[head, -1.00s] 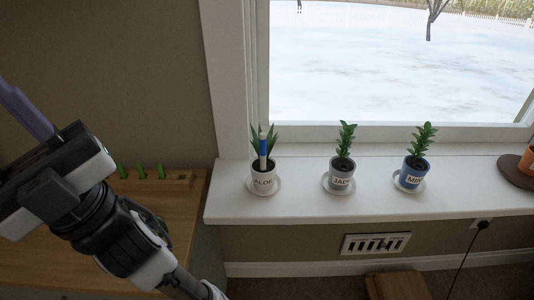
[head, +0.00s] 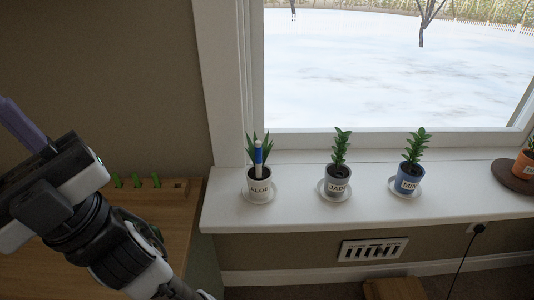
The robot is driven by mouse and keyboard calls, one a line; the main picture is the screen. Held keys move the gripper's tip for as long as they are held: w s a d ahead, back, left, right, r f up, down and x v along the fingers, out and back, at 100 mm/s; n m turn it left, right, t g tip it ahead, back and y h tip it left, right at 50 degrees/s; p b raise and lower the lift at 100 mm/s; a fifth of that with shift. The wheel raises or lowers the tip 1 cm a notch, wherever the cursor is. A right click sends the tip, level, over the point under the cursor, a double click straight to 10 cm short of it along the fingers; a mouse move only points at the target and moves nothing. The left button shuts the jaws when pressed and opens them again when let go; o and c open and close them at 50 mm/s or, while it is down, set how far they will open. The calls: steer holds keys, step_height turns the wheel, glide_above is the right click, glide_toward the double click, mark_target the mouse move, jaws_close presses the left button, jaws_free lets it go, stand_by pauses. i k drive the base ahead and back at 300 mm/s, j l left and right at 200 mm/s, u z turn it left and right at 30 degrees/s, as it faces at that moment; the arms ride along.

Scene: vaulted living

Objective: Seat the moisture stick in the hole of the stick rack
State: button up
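The moisture stick (head: 258,155), white and blue, stands upright in the white ALOE pot (head: 260,187) on the windowsill. The stick rack (head: 178,190) is a wooden block on the wooden surface at left, with green-topped sticks (head: 137,181) in it and a dark hole near its right end. My gripper (head: 22,125) is at the left edge, pointing up and left, far from the stick. One purple finger shows; the other is hidden or out of frame, so its opening is unclear. Nothing held is visible.
A grey JADE pot (head: 338,182) and a blue MINT pot (head: 408,180) stand on saucers along the windowsill (head: 300,214). An orange pot (head: 524,165) is at the right edge. A wall vent (head: 372,249) and a low wooden piece (head: 395,289) are below.

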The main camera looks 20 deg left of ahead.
mark_target(172, 189)
steer(key=u, duration=1.25)
steer(key=l+z, duration=0.3)
steer(key=l, duration=0.3)
steer(key=l+z, duration=0.35)
steer(key=l, duration=0.25)
steer(key=i, duration=0.45)
